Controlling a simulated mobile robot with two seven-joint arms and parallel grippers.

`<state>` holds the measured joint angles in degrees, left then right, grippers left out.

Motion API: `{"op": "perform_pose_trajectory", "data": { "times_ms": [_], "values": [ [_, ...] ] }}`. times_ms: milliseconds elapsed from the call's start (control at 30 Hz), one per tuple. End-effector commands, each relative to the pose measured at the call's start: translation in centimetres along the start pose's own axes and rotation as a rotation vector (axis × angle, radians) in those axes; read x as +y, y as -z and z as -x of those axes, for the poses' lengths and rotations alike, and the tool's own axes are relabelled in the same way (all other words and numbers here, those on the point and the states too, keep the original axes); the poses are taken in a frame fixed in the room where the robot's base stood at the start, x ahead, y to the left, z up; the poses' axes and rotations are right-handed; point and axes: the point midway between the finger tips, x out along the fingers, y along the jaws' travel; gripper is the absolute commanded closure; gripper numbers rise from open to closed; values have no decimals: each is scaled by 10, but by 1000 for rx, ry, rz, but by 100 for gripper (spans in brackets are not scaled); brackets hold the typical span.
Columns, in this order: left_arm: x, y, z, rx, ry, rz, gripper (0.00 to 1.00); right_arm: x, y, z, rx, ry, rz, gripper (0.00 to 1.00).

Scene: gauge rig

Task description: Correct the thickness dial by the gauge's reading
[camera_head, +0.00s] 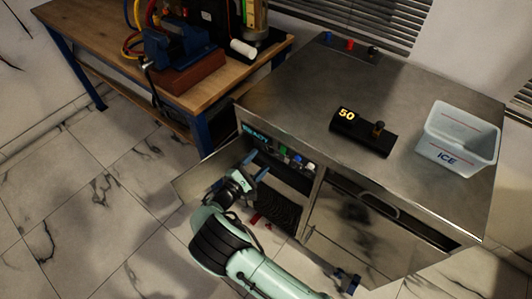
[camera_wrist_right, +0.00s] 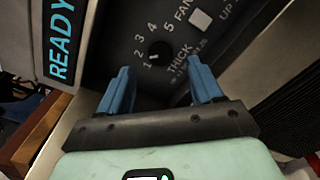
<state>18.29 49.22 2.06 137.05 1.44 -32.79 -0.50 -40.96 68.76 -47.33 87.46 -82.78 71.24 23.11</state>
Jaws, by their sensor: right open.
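The thickness dial (camera_wrist_right: 160,50) is a small round black knob on a dark panel, above the word THICK, with numbers 1 to 5 around it. A small light mark on the knob seems to be on the side of the 1. My right gripper (camera_wrist_right: 158,78) is open and empty, its blue fingers either side of the dial's line and apparently short of it. In the head view my right gripper (camera_head: 258,165) is in front of the machine's open left bay. The gauge (camera_head: 362,132) lies on the steel top, a black block showing 50. My left gripper is not seen.
A lit READY display (camera_wrist_right: 62,40) is left of the dial. Several coloured controls (camera_head: 297,159) line the panel. An open door (camera_head: 208,168) stands left of the bay. A wooden workbench (camera_head: 100,40) is at the left.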

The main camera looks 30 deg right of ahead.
Motion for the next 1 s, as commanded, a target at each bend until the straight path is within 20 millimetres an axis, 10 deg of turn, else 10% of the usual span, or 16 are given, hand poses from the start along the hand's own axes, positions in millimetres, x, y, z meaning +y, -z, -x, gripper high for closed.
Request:
{"op": "perform_pose_trajectory", "data": {
  "times_ms": [300, 700, 900, 1000],
  "values": [
    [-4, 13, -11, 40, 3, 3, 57, -1, 0, -50, -1, 1, 1, 35],
    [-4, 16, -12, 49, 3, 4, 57, -1, 0, -59, 0, 1, 1, 35],
    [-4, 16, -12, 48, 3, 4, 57, -1, 0, -59, 0, 1, 1, 90],
    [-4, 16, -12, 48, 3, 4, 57, -1, 0, -59, 0, 1, 1, 90]
  ]
}}
